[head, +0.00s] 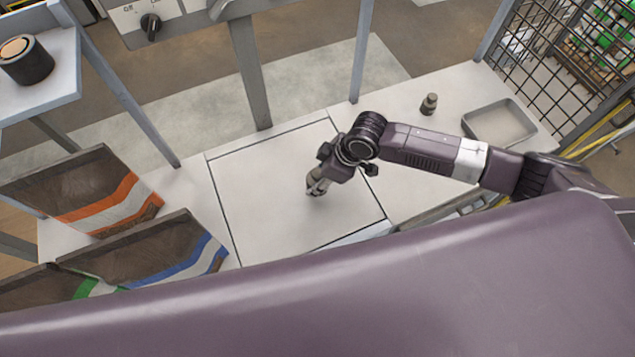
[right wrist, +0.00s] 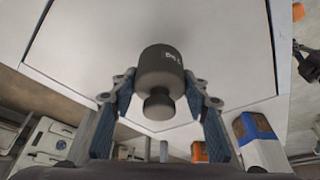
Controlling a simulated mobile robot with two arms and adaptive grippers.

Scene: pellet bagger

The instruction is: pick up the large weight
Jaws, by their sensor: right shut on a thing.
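My right gripper (head: 318,184) is over the pale square plate (head: 265,200) in the middle of the table. In the right wrist view its two fingers (right wrist: 160,108) are shut around the knob end of a dark grey cylindrical weight (right wrist: 161,68), the large weight, with light lettering on its side. I cannot tell whether its base touches the plate. A smaller-looking grey weight (head: 429,104) with a knob stands upright on the table to the right, near the tray.
A grey shallow tray (head: 499,122) sits at the right, by a black mesh fence (head: 560,50). Open bags with orange (head: 112,207), blue (head: 190,262) and green bands stand at the left. A post (head: 248,75) rises behind the plate. The plate around the gripper is clear.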

